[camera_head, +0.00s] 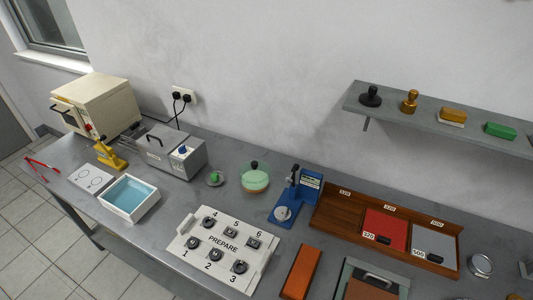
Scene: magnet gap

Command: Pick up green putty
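A small bright green lump (215,176) sits in a small round grey dish on the bench, right of the grey box with the blue knob; it may be the putty, but it is too small to be sure. A green block (499,131) lies on the wall shelf at the right. A round pale green piece (254,178) with a black knob on top stands on the bench right of the small dish. Neither of my grippers is in view.
The grey bench (180,215) also bears a white PREPARE panel (224,246), a water tray (129,199), a blue stand (296,196), a wooden tray (338,217), an orange block (301,272) and a cream oven (97,103). Free bench lies between the water tray and the small dish.

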